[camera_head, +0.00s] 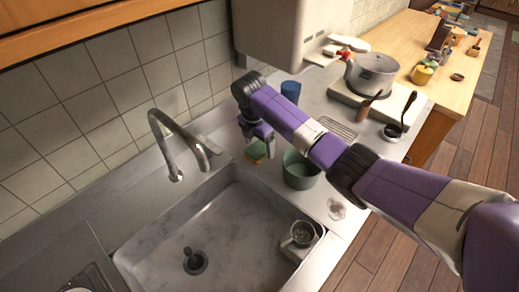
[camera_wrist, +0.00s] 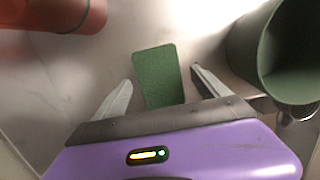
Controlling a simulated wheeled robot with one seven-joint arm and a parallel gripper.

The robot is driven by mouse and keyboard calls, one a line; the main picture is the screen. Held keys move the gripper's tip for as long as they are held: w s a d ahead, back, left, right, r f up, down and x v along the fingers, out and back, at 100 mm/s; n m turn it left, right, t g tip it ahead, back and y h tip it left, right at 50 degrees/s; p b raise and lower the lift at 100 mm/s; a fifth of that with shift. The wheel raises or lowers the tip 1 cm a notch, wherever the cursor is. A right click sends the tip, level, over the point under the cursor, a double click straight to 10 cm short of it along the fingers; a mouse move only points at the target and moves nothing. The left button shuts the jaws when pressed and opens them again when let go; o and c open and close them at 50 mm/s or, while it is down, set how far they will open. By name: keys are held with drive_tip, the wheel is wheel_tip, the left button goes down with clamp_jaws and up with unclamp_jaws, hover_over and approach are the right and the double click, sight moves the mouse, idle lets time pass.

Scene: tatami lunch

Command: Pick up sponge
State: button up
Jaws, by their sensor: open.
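The sponge (camera_head: 256,152) lies on the counter behind the sink, with a green top and a yellowish side in the head view. In the wrist view the sponge (camera_wrist: 159,76) shows as a green rectangle, slightly tilted, between and beyond my two fingertips. My gripper (camera_wrist: 162,84) is open, with one finger on each side of the sponge's near part. In the head view my gripper (camera_head: 258,138) points down just over the sponge and hides part of it. I cannot tell whether the fingers touch the sponge.
A green pot (camera_head: 300,172) stands right of the sponge; it also shows close by in the wrist view (camera_wrist: 246,45). A blue cup (camera_head: 291,90) stands behind. The sink (camera_head: 160,245) with its faucet (camera_head: 172,135) lies at left.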

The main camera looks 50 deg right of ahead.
sight(259, 148)
drive_tip(key=shift+f, duration=0.3)
drive_tip(key=c, duration=1.4)
drive_tip(key=shift+r, duration=0.1)
wheel_tip(259, 148, up, 20)
drive_tip(key=p, duration=0.2)
drive_tip(key=shift+p, duration=0.4)
drive_tip(key=o, duration=0.5)
drive_tip(key=c, duration=0.4)
